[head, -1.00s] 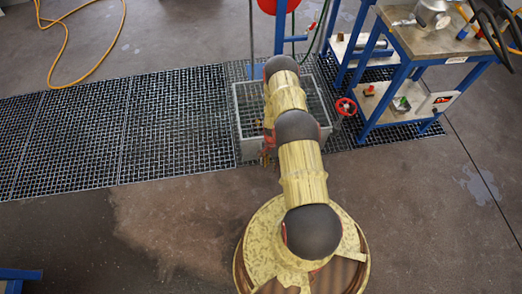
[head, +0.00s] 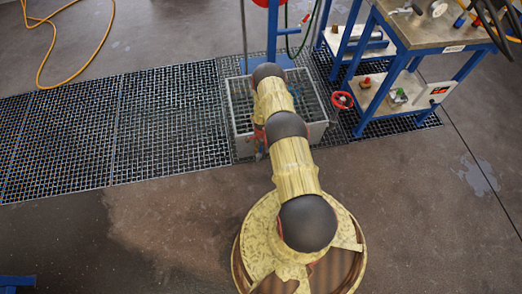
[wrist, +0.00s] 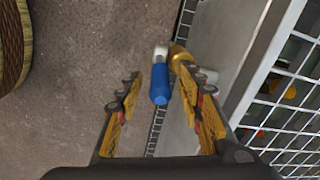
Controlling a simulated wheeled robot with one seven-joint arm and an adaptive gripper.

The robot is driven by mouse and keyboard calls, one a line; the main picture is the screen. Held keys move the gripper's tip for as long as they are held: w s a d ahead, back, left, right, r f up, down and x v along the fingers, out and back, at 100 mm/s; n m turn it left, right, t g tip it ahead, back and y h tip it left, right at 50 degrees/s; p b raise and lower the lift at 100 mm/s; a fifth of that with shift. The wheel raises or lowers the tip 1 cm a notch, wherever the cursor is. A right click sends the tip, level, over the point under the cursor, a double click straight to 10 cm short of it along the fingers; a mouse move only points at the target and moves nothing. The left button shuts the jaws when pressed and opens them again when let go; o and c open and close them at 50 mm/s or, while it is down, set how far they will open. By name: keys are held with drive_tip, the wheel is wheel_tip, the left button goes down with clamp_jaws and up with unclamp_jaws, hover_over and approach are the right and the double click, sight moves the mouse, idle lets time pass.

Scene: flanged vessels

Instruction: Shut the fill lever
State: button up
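The fill lever, a blue-sleeved handle (wrist: 160,84) with a silvery end, shows in the wrist view beside a brass fitting (wrist: 180,56) on the outside of the grey tank (wrist: 222,50). My gripper (wrist: 157,76) is open, with one yellow finger on each side of the blue handle. I see gaps between the handle and both fingers, and cannot tell any contact. In the head view my arm reaches over the front of the grey tank (head: 311,134); it mostly hides my gripper, and the lever cannot be made out there.
A metal grid (wrist: 273,116) lies across the tank. A blue-framed workbench (head: 430,30) stands right of it, with a red handwheel (head: 342,100) at its lower left. Floor grating (head: 60,140) runs left. A yellow hose (head: 49,52) lies at the back left.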

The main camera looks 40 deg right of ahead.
drive_tip(key=shift+f, duration=0.4)
clamp_jaws()
idle(0.4)
idle(0.4)
